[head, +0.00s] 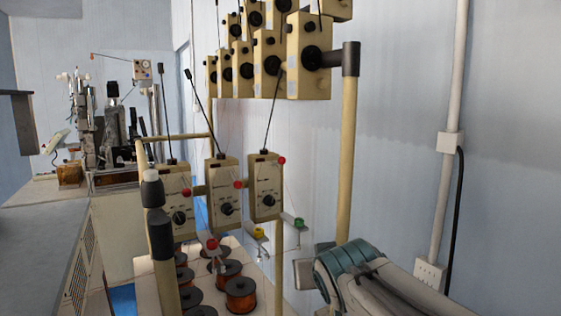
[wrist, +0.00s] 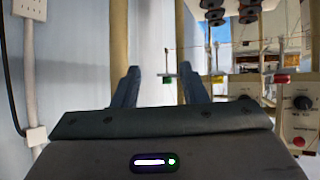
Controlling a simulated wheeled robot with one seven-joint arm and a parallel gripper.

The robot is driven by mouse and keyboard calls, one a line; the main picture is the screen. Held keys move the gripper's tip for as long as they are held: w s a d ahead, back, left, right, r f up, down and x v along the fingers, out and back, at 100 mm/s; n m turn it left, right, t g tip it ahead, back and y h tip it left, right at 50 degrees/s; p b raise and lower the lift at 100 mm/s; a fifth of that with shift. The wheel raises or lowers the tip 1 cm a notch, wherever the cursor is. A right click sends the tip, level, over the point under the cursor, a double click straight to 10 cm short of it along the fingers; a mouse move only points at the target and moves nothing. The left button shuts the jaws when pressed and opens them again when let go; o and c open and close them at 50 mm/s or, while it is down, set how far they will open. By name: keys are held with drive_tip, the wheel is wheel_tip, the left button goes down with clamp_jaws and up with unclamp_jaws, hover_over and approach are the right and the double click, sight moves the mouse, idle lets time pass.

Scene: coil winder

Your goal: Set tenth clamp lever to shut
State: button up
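Small levers with coloured knobs stand low on the coil winder in the head view: a red-knobbed lever (head: 212,244), a yellow-knobbed lever (head: 257,232) and a green-knobbed lever (head: 298,222). I cannot tell which clamp lever is the tenth. My gripper (head: 312,258) is at the lower right, to the right of and below the green-knobbed lever. In the wrist view, which looks upside down, my gripper (wrist: 160,78) has two dark fingers spread apart, with no object held between them. Small green parts show beyond the fingers, and a red knob (wrist: 281,79) is farther right.
Cream tension boxes (head: 227,195) hang in a row, with more boxes (head: 305,55) above. Cream posts (head: 347,150) stand near my arm. Copper spools (head: 240,293) stand below. A wall conduit (head: 455,80) with a socket strip (head: 430,272) is at the right.

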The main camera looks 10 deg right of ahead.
drive_tip(key=w+r+t, duration=0.4)
drive_tip(key=w+r, duration=0.2)
drive_tip(key=r, duration=0.3)
drive_tip(key=n+t+y, duration=0.2)
drive_tip(key=t, duration=0.1)
approach(283, 162)
drive_tip(key=shift+m, duration=0.3)
drive_tip(key=w, duration=1.1)
drive_tip(key=shift+a+r, duration=0.15)
clamp_jaws()
